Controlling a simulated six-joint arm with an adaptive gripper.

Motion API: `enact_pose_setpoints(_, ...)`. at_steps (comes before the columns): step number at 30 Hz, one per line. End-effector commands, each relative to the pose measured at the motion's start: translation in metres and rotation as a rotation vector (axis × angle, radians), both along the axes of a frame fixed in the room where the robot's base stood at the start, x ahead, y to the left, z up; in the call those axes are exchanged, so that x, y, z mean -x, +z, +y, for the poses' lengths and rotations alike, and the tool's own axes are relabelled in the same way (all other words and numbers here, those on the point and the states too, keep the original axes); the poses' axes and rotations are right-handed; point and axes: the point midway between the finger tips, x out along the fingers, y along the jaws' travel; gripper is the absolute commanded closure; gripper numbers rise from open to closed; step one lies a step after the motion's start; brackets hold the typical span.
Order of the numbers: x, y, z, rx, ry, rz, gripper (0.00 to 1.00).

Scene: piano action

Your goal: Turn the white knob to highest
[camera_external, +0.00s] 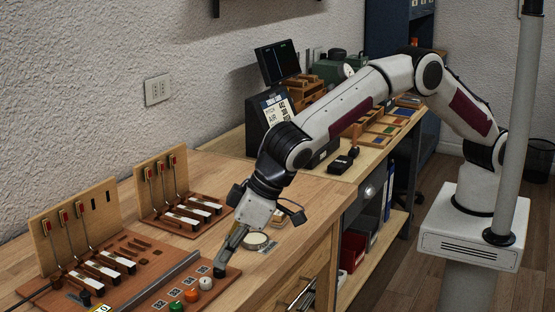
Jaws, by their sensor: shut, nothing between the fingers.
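The white knob (206,283) sits near the right end of a brown panel (160,293) at the front of the workbench, beside a green knob (191,295) and an orange knob (176,306). My gripper (220,272) is shut and empty. It points down, with its tips just to the right of and slightly behind the white knob. I cannot tell whether the tips touch the knob or the panel. The knob's pointer or setting is too small to read.
Two piano action models with wooden backboards (75,226) and hammers stand left of my gripper. A grey rail (160,282) runs behind the knobs.

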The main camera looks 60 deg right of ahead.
Motion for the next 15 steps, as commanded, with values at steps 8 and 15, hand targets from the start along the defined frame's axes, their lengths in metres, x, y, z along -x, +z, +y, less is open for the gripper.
enact_pose_setpoints(8, 0.0, -0.025, 0.0, 0.001, 0.0, 0.001, 1.0)
enact_pose_setpoints(15, 0.0, -0.035, 0.0, -0.001, 0.0, -0.001, 1.0)
